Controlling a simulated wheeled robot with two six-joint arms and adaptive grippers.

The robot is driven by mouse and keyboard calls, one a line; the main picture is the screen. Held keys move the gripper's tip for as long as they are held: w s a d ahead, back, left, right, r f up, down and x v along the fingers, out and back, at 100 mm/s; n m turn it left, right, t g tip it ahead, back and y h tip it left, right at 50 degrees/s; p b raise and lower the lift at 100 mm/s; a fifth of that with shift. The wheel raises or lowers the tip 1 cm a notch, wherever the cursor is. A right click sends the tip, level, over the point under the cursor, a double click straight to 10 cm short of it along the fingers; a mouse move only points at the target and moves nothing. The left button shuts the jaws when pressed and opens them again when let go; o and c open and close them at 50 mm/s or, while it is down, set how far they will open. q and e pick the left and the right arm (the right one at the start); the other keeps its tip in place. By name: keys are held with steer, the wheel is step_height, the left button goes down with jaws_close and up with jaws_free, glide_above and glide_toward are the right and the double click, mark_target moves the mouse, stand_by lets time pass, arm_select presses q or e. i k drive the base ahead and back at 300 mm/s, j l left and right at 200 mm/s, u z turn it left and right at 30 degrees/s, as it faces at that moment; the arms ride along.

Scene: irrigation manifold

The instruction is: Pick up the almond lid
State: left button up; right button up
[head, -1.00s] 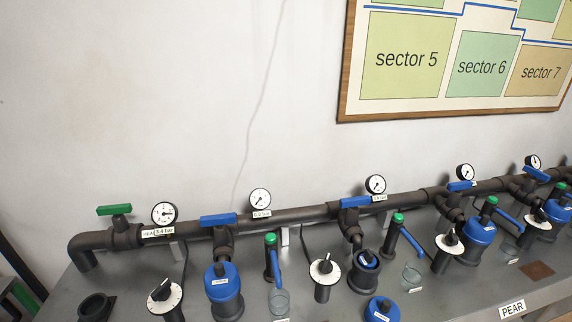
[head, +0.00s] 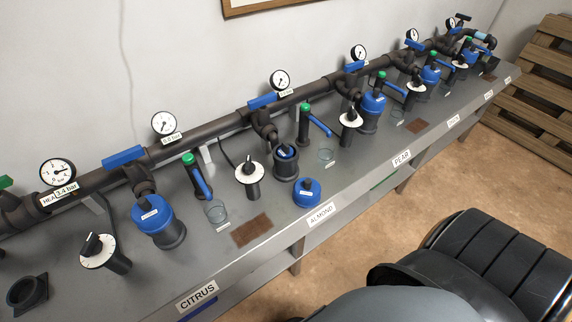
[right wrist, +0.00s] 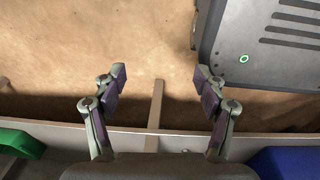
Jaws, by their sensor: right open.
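The almond lid (head: 307,192) is a round blue cap with a small label. In the head view it lies on the grey bench behind the ALMOND label (head: 321,214), in front of the dark almond filter housing (head: 286,167). Blue also shows inside that housing's mouth. My right gripper (right wrist: 161,80) is open and empty in the right wrist view, its two fingers spread wide above the brown floor. The lid is not identifiable in that view. My left gripper is not in view.
Beside the lid stand a white-dialled timer (head: 249,174), a clear cup (head: 325,155) and a green-topped valve (head: 305,122). A rusty patch (head: 251,229) lies to its left. The dark pipe (head: 212,127) runs behind. A pallet (head: 545,80) leans at right.

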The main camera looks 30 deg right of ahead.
mark_target(306, 192)
steer(key=k+l+z, duration=0.15)
steer(key=z, duration=0.3)
steer(key=k+l+z, duration=0.15)
steer(key=z, duration=0.45)
